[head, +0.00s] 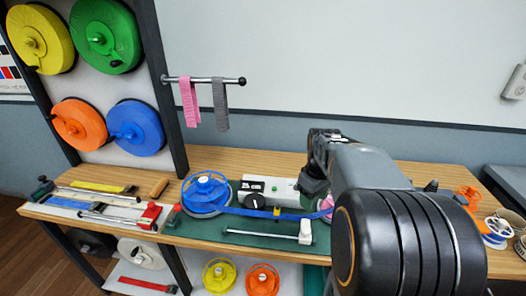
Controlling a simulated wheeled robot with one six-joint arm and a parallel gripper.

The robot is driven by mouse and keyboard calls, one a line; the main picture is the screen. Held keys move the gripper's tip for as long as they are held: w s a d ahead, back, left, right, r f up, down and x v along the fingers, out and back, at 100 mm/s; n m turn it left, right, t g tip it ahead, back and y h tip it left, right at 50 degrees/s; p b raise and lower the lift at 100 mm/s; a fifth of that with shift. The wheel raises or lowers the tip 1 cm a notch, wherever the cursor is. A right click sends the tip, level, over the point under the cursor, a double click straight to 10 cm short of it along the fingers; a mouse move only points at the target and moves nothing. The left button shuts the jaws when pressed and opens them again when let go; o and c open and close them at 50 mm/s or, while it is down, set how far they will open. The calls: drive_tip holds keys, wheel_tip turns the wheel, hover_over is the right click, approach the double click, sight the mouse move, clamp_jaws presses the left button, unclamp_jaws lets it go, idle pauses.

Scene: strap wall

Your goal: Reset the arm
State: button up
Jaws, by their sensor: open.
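My arm reaches from the lower right of the head view over the bench. My gripper (313,186), dark and small at this distance, is above the bench, right of the control box. It is open, and I see nothing held in it. My own arm hides part of the bench behind it. A blue strap (265,212) runs across the green mat (200,229) from a blue reel (206,192) to a pink object (326,205), partly hidden behind my arm.
A rack at left holds yellow, green, orange and blue reels (136,128). A rail (205,80) carries pink and grey straps. Hand tools (110,205) lie on the bench's left end. Yellow and orange reels (262,279) sit below.

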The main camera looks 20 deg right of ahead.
drive_tip(key=s+a+m+t, duration=0.1)
drive_tip(key=s+a+t, duration=0.1)
drive_tip(key=a, duration=0.5)
drive_tip(key=s+a+m+t, duration=0.2)
drive_tip(key=s+a, duration=0.2)
drive_tip(key=a, duration=0.4)
drive_tip(key=shift+s+f, duration=0.25)
drive_tip(key=shift+s, duration=0.1)
